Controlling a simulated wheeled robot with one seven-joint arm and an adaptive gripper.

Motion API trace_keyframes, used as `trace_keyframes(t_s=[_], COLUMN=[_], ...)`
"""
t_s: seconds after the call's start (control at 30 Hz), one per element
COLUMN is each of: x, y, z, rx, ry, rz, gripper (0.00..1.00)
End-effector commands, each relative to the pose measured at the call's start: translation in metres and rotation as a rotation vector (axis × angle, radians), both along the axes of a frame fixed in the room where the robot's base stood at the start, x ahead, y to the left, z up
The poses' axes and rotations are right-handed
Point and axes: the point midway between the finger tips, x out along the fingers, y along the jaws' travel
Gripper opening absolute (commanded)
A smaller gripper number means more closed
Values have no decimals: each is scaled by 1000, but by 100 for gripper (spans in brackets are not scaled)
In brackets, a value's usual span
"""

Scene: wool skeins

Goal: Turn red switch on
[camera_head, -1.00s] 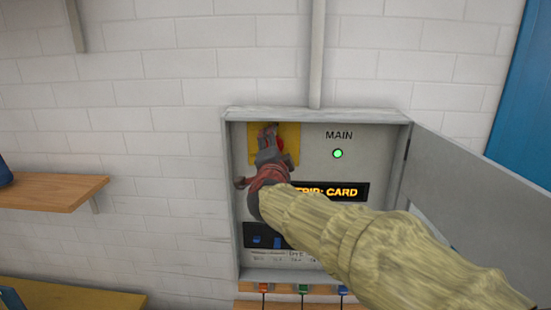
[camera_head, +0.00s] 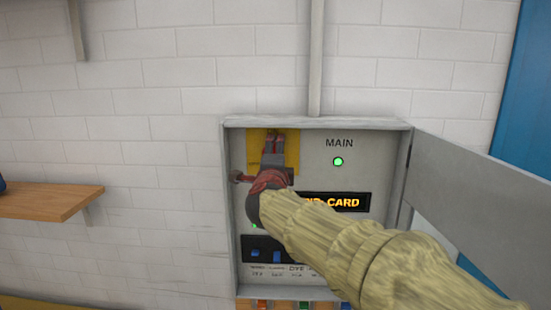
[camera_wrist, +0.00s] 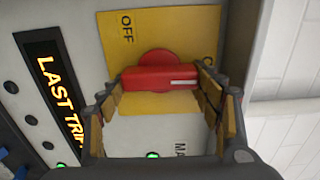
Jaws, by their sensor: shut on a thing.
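The red switch (camera_wrist: 150,80) is a bar handle on a round red base, mounted on a yellow plate (camera_wrist: 112,50). My gripper (camera_wrist: 160,76) is shut on the handle, one finger at each end of it. The handle's white mark (camera_wrist: 184,82) points right in the wrist view, up the panel. The OFF label (camera_wrist: 127,28) is readable; another label beside the right finger is mostly hidden. In the head view my gripper (camera_head: 272,142) covers most of the switch, in front of the yellow plate (camera_head: 291,145).
The grey cabinet (camera_head: 231,200) has its door (camera_head: 480,200) open to the right. A green lamp (camera_head: 338,161) is lit under MAIN. An amber display (camera_head: 340,202) is partly covered by my arm. A wooden shelf (camera_head: 45,201) is at left.

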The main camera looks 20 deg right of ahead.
Motion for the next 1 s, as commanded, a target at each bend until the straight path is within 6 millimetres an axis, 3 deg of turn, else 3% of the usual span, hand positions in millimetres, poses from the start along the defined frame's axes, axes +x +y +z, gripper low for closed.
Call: trace_keyframes(t_s=[0.23, 0.27, 0.57, 1.0], x=[0, 0, 0, -9], y=[0, 0, 0, 3], z=[-1, -1, 0, 0], rx=[2, 2, 1, 2], ry=[0, 0, 1, -1], rz=[0, 0, 0, 1], gripper=[40, 66, 83, 83])
